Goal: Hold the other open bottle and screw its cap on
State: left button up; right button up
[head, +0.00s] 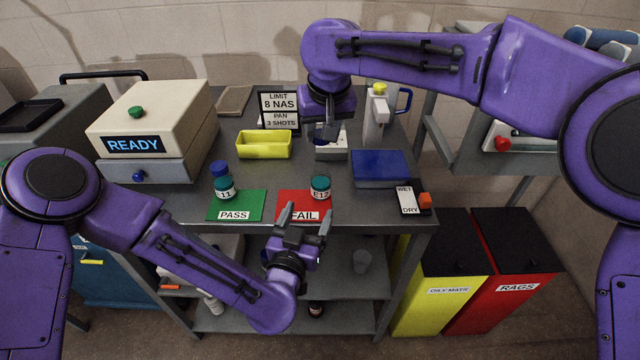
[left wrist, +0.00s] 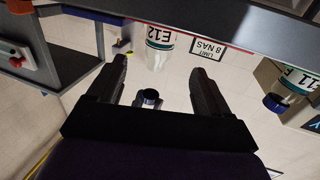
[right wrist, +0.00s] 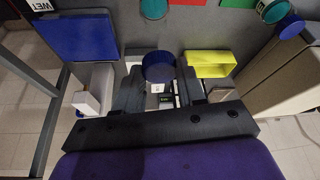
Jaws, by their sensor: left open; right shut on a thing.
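Bottle E12 (head: 320,189), with a teal top and no blue cap on it, stands on the red FAIL mat (head: 290,201). My left gripper (head: 306,216) is open and empty in front of this bottle, at the table's front edge. In the left wrist view bottle E12 (left wrist: 160,45) shows upside down beyond the fingertips. My right gripper (head: 326,132) is shut on a blue cap (right wrist: 158,67) and holds it behind bottle E12, near the yellow tray.
A yellow tray (head: 264,145), a sign (head: 279,106) and a white dispenser (head: 378,115) stand farther back. A blue box (head: 380,168) and a WET/DRY block (head: 408,199) lie to the right. The READY machine (head: 150,130) stands at the left.

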pick_arm(q)
jog(key=shift+w+d, duration=0.1)
jog(key=shift+w, duration=0.2)
pick_arm(e)
jog(key=shift+s, duration=0.15)
pick_arm(q)
jog(key=x, duration=1.1)
jog(key=shift+f, duration=0.1)
jog(key=shift+c, duration=0.3)
grip_shut()
pick_arm(e)
send_over(321, 166)
jog(key=shift+s+d+f, duration=0.1)
jog(key=shift+s+f, duration=0.1)
jog(key=shift+f, duration=1.05)
jog(key=shift+s+f, duration=0.2)
jog(key=shift+f, duration=1.05)
jog(key=shift+f, duration=0.15)
jog(key=shift+f, duration=0.75)
jog(key=shift+f, duration=0.55)
